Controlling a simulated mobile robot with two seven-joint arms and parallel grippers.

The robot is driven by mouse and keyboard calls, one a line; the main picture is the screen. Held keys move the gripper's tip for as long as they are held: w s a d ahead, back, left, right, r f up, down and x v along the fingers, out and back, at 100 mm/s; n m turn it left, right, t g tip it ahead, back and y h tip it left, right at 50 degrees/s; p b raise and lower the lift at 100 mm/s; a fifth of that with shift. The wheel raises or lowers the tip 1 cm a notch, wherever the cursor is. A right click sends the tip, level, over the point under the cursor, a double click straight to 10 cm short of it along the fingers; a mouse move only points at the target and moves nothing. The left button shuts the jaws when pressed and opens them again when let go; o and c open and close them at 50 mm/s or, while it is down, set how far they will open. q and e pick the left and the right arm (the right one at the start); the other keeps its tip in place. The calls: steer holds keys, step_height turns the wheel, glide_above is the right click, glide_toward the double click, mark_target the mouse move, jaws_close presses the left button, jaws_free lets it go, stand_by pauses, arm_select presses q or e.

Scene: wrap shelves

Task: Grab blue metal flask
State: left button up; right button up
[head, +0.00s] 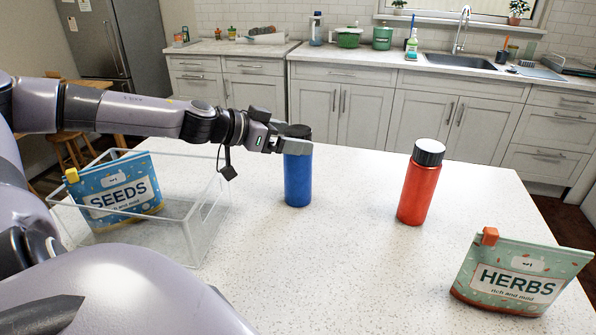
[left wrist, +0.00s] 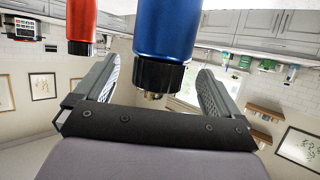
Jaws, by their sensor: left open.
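The blue metal flask (head: 298,180) with a black cap stands upright on the white counter. My left gripper (head: 292,140) is at its upper part, reaching in from the left. In the left wrist view the blue flask (left wrist: 167,30) and its black cap lie between the two open fingers (left wrist: 155,85). A gap shows on each side of the cap, so the jaws are not closed on it. In the head view the gripper hides part of the flask's top. My right gripper is not in view.
A red flask (head: 418,185) with a black cap stands to the right. A green HERBS pouch (head: 515,277) is at the front right. A clear-walled bin (head: 212,222) holding a blue SEEDS pouch (head: 118,192) is at the left. The counter (head: 340,260) in front of the blue flask is clear.

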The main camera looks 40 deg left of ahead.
arm_select(q)
steer(key=shift+b+x, duration=0.35)
steer(key=shift+x, duration=0.4)
steer(key=shift+w+f+b, duration=0.4)
steer(key=shift+w+b, duration=0.1)
steer(key=shift+b, duration=0.1)
steer(key=shift+w+d+f+b, duration=0.2)
steer(key=shift+w+d+b, duration=0.2)
steer(key=shift+w+b, duration=0.3)
steer(key=shift+w, duration=0.1)
steer(key=shift+r, duration=0.1)
steer(key=c, duration=1.6)
steer(key=shift+c, duration=0.2)
steer(key=shift+r, duration=0.1)
